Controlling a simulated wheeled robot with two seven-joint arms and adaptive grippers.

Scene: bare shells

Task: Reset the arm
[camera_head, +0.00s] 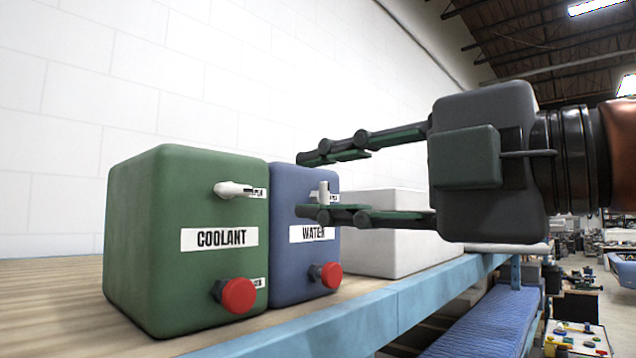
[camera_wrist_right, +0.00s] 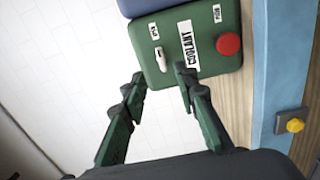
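My right gripper (camera_head: 318,185) comes in from the right in the head view. Its two fingers are spread apart, with nothing between them, in front of the blue WATER box (camera_head: 288,268). In the right wrist view the open fingers (camera_wrist_right: 160,88) point toward the green COOLANT box (camera_wrist_right: 215,65), with a gap visible between the fingertips. The COOLANT box (camera_head: 140,235) stands at the left on the bench, with a white lever (camera_head: 233,189) and a red knob (camera_head: 238,295). The WATER box has a white lever (camera_head: 324,192) and a red knob (camera_head: 331,275). My left gripper is not in view.
The boxes stand on a wooden bench (camera_head: 50,290) with a blue front edge (camera_head: 400,305). A white box (camera_head: 380,245) stands right of the WATER box, partly hidden by my gripper. A white block wall (camera_head: 80,90) rises behind. A yellow button (camera_wrist_right: 295,125) sits by the blue edge.

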